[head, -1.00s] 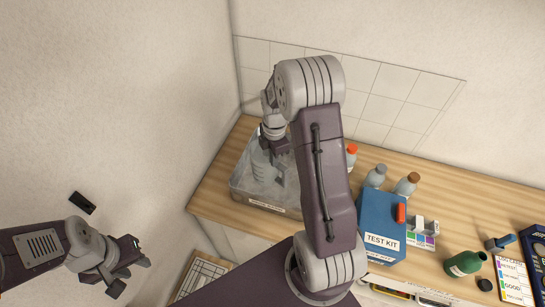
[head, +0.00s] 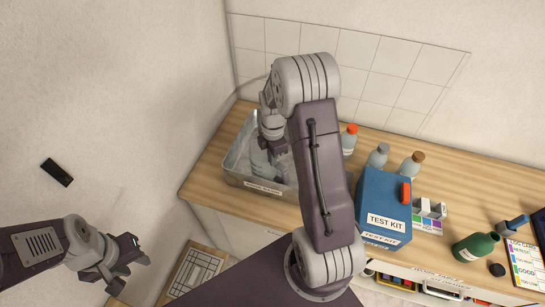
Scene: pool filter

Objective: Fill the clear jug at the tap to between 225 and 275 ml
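A pale, see-through shape, possibly the clear jug (head: 262,168), is in the basin at this gripper. The arm and wrist hide much of it, so I cannot tell whether the fingers are shut on it. No volume marks or water level can be read. No tap can be made out; my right arm covers part of that area. My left gripper (head: 132,272) is open and empty at lower left, away from the counter.
A blue test kit box (head: 385,207) stands right of my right arm, with several bottles behind it, including a red-capped one (head: 349,139). A green bottle (head: 476,247) lies further right. A tiled wall (head: 380,70) backs the counter. Bare counter (head: 208,178) shows left of the basin.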

